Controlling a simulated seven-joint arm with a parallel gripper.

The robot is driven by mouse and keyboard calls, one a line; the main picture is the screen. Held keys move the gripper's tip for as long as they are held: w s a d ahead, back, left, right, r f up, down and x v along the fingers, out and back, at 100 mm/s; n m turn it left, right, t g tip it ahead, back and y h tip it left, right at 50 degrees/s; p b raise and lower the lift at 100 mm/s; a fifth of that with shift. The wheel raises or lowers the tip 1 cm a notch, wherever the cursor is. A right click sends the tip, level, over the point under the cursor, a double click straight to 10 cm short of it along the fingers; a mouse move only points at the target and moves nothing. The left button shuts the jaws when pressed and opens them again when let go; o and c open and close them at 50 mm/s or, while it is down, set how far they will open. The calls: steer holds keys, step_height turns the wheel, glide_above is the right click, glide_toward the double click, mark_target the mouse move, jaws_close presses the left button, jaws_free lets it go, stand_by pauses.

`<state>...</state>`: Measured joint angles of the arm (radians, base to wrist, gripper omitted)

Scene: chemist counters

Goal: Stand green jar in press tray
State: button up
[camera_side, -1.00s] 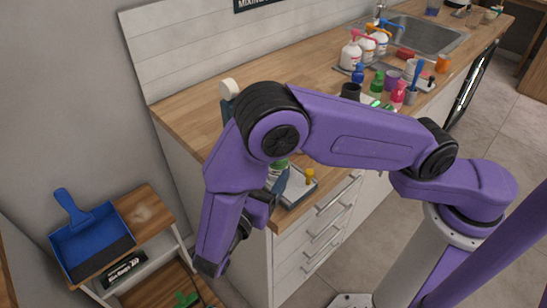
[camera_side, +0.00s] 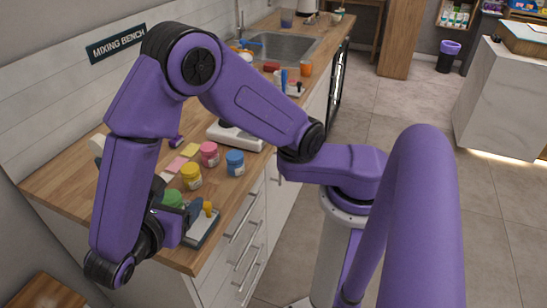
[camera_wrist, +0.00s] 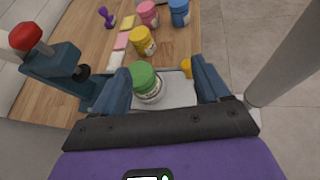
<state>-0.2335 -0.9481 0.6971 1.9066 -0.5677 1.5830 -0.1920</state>
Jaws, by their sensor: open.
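The green jar (camera_wrist: 146,84), with a green lid and pale label, stands upright between the fingers of my gripper (camera_wrist: 163,70) in the wrist view. The gripper is open. The jar is nearer the left finger, with a wider gap on the right. The grey press tray (camera_wrist: 178,92) shows beside and behind the jar; whether the jar's base rests on it is hidden. In the side view the green jar (camera_side: 172,198) is partly covered by my arm, and the tray (camera_side: 207,228) shows at the counter's near end.
The teal press with a red knob (camera_wrist: 52,68) stands close left of my gripper. A yellow-topped piece (camera_wrist: 186,66) is at the tray's right side. Yellow (camera_side: 191,176), pink (camera_side: 209,154) and blue (camera_side: 235,163) jars stand farther along the counter, beside coloured cards.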

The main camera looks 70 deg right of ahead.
steer(key=s+d+r+m+g+y, duration=0.1)
steer(key=s+d+r+m+y, duration=0.1)
steer(key=s+d+y, duration=0.4)
steer(key=s+d+r+m+g+y, duration=0.2)
steer(key=s+d+m+y, duration=0.2)
steer(key=s+d+y, duration=0.3)
steer(key=shift+s+d+r+m, duration=0.35)
steer(key=shift+s+d, duration=0.35)
steer(key=shift+s, duration=0.35)
